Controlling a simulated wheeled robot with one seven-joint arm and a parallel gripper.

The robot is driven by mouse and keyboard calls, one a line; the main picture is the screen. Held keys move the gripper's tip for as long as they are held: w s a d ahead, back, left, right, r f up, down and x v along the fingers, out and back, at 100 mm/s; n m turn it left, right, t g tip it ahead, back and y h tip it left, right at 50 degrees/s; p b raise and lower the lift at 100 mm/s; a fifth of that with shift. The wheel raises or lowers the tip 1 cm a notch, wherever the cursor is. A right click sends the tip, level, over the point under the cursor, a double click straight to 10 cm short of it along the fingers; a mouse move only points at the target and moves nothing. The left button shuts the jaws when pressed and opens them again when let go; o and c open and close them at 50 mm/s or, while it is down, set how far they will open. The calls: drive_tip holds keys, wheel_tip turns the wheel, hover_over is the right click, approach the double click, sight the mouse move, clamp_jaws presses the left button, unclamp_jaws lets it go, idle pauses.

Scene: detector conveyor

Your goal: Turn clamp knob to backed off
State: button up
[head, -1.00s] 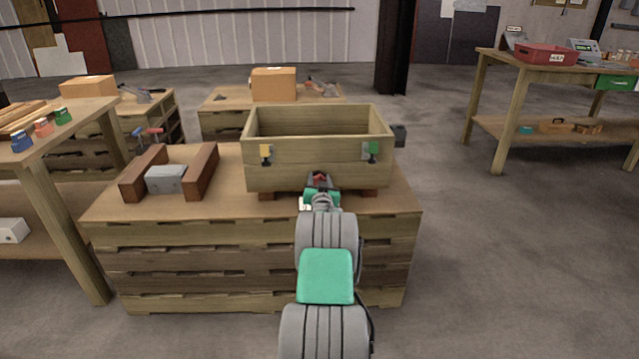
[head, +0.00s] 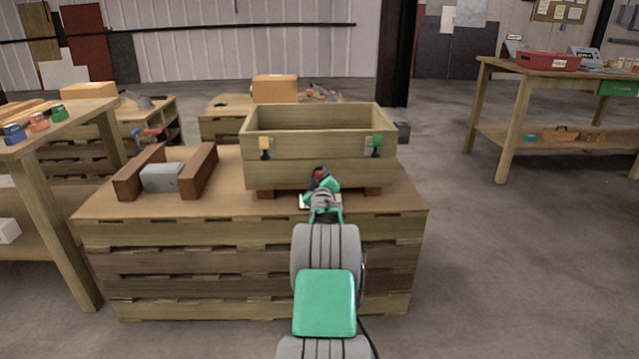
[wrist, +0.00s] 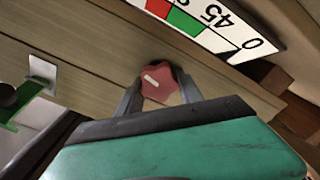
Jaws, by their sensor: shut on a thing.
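The clamp knob (wrist: 159,83) is a red, lobed knob with a short white bar on its face, on the wooden front of the crate in the wrist view. My gripper (wrist: 160,80) has one grey finger on each side of it and is shut on it. In the head view my gripper (head: 321,175) is at the low front of the wooden crate (head: 275,175), and the knob is mostly hidden there. A white scale plate (wrist: 215,38) with red and green bands and the figures 45 and 0 lies beside the knob.
The crate has a yellow latch (head: 265,147) and a green latch (head: 376,145). A grey block (head: 161,178) lies between two brown bars to its left, on the same pallet bench (head: 225,208). A side table (head: 75,128) stands at left.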

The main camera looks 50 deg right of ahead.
sight(319, 177)
drive_tip(key=shift+f+n+b, duration=0.1)
drive_tip(key=shift+n+b, duration=0.55)
drive_tip(key=shift+n, duration=0.55)
drive_tip(key=o, duration=1.4)
drive_tip(key=shift+a, duration=0.1)
drive_tip(key=p+v, duration=0.1)
drive_tip(key=v, duration=0.2)
drive_tip(key=p+v, duration=0.1)
drive_tip(key=v, duration=0.3)
drive_tip(key=shift+r, duration=0.2)
drive_tip(key=shift+s+a+f, duration=0.2)
drive_tip(key=shift+s, duration=0.1)
